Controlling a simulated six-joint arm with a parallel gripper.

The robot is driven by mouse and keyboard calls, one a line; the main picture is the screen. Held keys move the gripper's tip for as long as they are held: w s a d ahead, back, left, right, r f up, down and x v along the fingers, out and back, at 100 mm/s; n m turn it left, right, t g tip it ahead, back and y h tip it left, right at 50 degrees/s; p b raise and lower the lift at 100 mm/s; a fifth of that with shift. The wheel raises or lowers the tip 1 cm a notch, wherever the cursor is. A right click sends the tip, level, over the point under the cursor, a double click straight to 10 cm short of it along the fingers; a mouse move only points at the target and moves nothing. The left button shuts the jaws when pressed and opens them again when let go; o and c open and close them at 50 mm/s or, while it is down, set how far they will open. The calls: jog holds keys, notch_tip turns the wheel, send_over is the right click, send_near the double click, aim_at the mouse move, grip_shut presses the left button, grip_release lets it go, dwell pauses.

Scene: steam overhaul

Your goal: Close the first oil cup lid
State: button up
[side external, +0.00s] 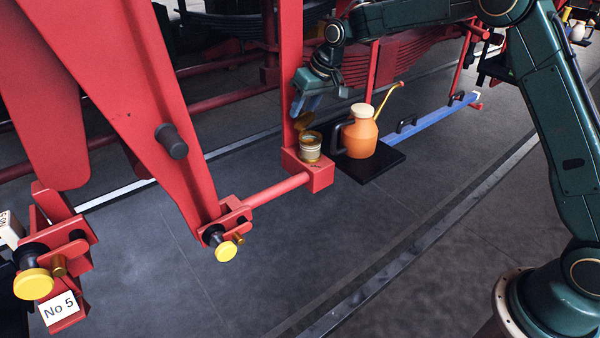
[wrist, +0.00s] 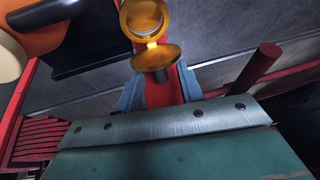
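The oil cup (side external: 310,147), a pale cup with a brass rim, sits on a red block. Its brass lid (side external: 303,121) stands open at the rim, on the side by my gripper. In the wrist view the cup's open mouth (wrist: 145,18) shows at the top, with the hinged-open lid (wrist: 157,57) just below it. My gripper (side external: 305,104) is just above and behind the lid, pointing down. In the wrist view its blue-grey fingers (wrist: 160,88) are apart, one on each side below the lid. I cannot tell whether either finger touches the lid.
An orange oil can (side external: 360,138) with a cream cap and long spout stands on a black plate (side external: 370,168) right of the cup. A red rod (side external: 275,191) runs left from the block. The floor in front is clear.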

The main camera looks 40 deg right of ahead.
aim_at(304, 122)
grip_shut()
jog(key=shift+s+t, duration=0.3)
jog(key=shift+t, duration=0.1)
jog(key=shift+s+f+t, duration=0.25)
jog(key=shift+s+t, duration=0.7)
jog(key=shift+t, duration=0.65)
jog(key=shift+s+f+n+t, duration=0.15)
jog(key=shift+s+f+t, duration=0.2)
jog(key=shift+t, duration=0.4)
jog(key=shift+s+f+n+t, duration=0.2)
jog(key=shift+s+t, duration=0.25)
jog(key=shift+t, duration=0.3)
jog(key=shift+s+f+t, duration=0.4)
jog(key=shift+s+t, duration=0.05)
jog(key=shift+t, duration=0.65)
